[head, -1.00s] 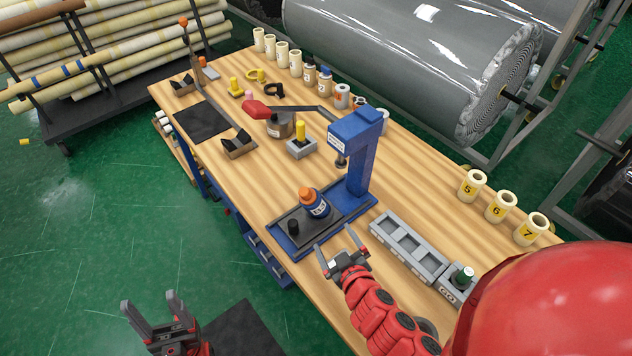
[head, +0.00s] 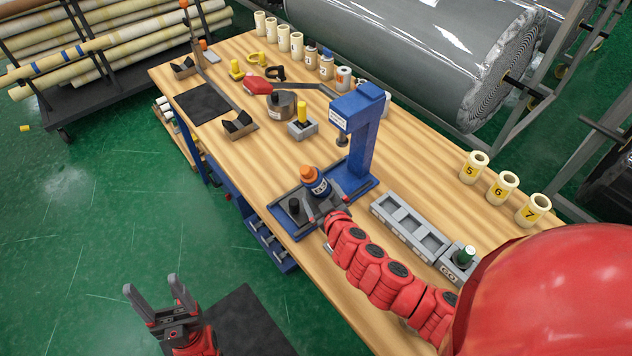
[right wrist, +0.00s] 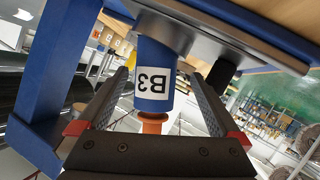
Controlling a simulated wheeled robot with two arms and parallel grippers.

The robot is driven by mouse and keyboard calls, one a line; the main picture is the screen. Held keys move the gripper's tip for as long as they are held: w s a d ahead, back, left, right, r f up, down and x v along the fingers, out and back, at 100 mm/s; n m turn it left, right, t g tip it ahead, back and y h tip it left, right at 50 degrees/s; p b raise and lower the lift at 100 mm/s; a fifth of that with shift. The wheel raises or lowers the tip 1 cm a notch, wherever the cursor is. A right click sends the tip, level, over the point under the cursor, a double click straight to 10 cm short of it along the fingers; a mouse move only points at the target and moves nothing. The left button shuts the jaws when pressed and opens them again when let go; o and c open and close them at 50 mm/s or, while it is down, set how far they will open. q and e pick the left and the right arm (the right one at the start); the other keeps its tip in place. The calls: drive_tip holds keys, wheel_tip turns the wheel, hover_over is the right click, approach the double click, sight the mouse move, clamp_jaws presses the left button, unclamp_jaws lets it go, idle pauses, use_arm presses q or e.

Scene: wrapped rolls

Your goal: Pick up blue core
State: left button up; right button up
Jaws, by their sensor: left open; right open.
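The blue core (head: 319,186) stands on the dark plate of the blue press (head: 357,130), with an orange top and a white label. In the right wrist view the blue core (right wrist: 155,75) shows the label B3 and stands between the two fingers of my right gripper (right wrist: 165,95). Gaps show beside the core, so the jaws are open around it. In the head view my right gripper (head: 318,203) is at the core, partly hidden by its own wrist. My left gripper (head: 153,300) is open and empty, off the table's front edge at the lower left.
A black peg (head: 294,206) stands left of the core on the press plate. A grey slotted tray (head: 410,223) and a block with a green plug (head: 465,257) lie to the right. Numbered cream rolls (head: 503,187) stand at the back right.

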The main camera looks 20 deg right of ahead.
sight(319, 188)
drive_tip(key=shift+w+r+p, duration=0.2)
drive_tip(key=shift+w+p, duration=0.1)
drive_tip(key=shift+w, duration=0.15)
drive_tip(key=w+p, duration=0.1)
drive_tip(key=w, duration=0.2)
drive_tip(key=shift+w+f+p, duration=0.4)
drive_tip(key=shift+w+f, duration=0.1)
drive_tip(key=shift+w, duration=0.05)
